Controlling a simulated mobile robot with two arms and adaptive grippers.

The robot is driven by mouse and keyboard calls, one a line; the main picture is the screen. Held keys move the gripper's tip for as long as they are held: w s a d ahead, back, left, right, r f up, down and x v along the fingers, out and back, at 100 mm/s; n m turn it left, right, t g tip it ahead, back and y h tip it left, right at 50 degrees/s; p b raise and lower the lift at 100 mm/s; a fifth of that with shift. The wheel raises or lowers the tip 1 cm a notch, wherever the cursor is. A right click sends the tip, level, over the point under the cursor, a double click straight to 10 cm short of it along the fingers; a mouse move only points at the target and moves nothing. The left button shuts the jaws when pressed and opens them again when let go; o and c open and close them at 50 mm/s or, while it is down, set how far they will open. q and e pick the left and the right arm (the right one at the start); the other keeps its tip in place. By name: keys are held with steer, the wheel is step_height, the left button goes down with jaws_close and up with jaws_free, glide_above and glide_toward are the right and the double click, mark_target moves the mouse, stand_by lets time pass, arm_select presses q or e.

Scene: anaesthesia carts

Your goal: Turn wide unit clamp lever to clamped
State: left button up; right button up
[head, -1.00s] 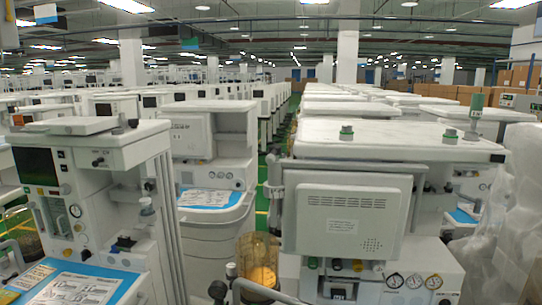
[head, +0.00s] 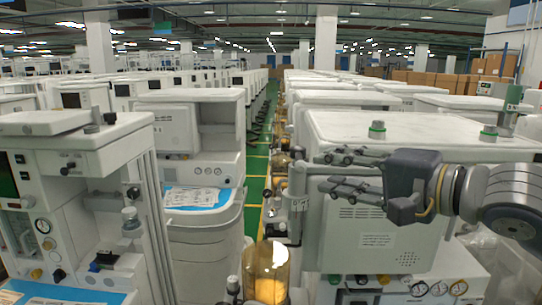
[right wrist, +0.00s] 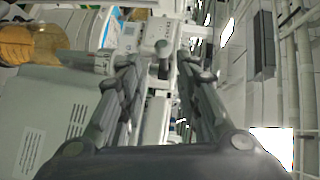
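The wide unit (head: 365,255) stands front right, its light-grey back panel facing me. A pale clamp fitting (head: 299,178) with a small lettered plate (head: 300,204) is on its left edge, partly hidden behind my fingers. In the right wrist view, a light-grey knob-like part (right wrist: 162,48) shows between and beyond the fingertips; I cannot tell for sure whether it is the lever or which position it is in. My right gripper (head: 321,172) comes in from the right, open and empty, its fingers pointing left toward the fitting. It also shows in the right wrist view (right wrist: 160,72). My left gripper is out of view.
An amber canister (head: 266,272) stands at the unit's lower left. Green knobs (head: 377,130) sit on the unit's top. A narrower cart (head: 75,175) stands at the left. A green-floored aisle (head: 256,165) runs back between rows of carts. Plastic wrapping lies at the right.

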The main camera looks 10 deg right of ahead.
mark_target(300, 158)
steer(key=p+x, duration=0.1)
steer(key=x, duration=0.1)
steer(key=p+x, duration=0.2)
steer(key=x, duration=0.1)
steer(key=p+x, duration=0.1)
steer(key=x, duration=0.2)
steer(key=shift+w+r+p, duration=0.25)
steer(key=shift+w+p, duration=0.05)
steer(key=shift+w+a+f, duration=0.1)
steer(key=shift+c, duration=0.2)
jaws_close()
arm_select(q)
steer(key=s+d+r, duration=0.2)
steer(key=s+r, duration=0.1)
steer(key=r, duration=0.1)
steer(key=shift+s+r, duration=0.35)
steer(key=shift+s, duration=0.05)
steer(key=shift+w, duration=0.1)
